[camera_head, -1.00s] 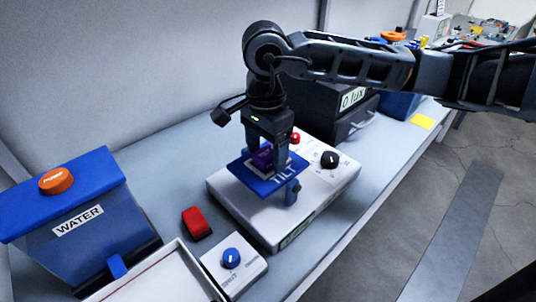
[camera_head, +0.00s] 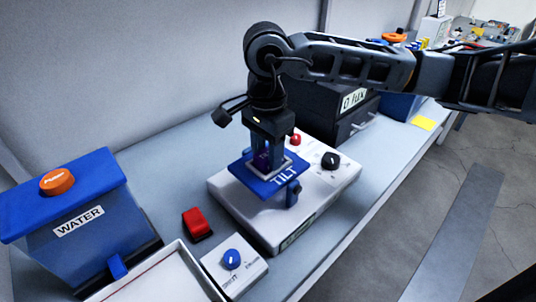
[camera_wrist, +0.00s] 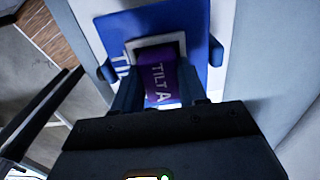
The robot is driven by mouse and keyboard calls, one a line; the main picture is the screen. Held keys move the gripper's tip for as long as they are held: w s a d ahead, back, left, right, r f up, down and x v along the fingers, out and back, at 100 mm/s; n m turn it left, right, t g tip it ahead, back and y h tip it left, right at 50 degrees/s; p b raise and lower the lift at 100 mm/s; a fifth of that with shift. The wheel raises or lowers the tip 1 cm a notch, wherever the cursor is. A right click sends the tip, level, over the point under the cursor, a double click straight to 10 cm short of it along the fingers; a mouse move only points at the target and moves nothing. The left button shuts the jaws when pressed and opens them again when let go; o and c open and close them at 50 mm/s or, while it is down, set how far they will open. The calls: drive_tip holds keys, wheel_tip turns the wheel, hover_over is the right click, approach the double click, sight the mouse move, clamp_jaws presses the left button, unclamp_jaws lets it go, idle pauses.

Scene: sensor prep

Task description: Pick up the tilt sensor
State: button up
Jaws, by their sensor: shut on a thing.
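The tilt sensor is a small purple block (camera_wrist: 158,82) marked "TILT A" in the wrist view. It sits in a pale square frame on a blue plate (camera_head: 284,179) marked "TILT". The plate is mounted over a white box (camera_head: 325,190). My gripper (camera_head: 266,158) points down from above, shut on the purple block, with a finger on each side of it. In the head view the fingers hide most of the block. I cannot tell whether the block is clear of its frame.
A blue box marked "WATER" (camera_head: 75,230) with an orange button stands at left. A red switch (camera_head: 196,222), a blue-knobbed box (camera_head: 233,265) and a white tray (camera_head: 165,283) are in front. A dark box with a "0 lux" display (camera_head: 335,108) stands behind.

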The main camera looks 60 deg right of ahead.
sight(267, 153)
drive_tip(key=shift+r, duration=0.1)
drive_tip(key=shift+r, duration=0.55)
wheel_tip(267, 153, up, 2)
drive_tip(key=shift+r+b, duration=0.2)
drive_tip(key=shift+b, duration=0.5)
drive_tip(key=s+d+r+b, duration=0.1)
drive_tip(key=d+r+b, duration=0.2)
drive_tip(key=d+r, duration=0.4)
drive_tip(key=d, duration=0.4)
drive_tip(key=shift+d+r, duration=0.15)
drive_tip(key=shift+d, duration=0.15)
drive_tip(key=shift+s+d, duration=0.1)
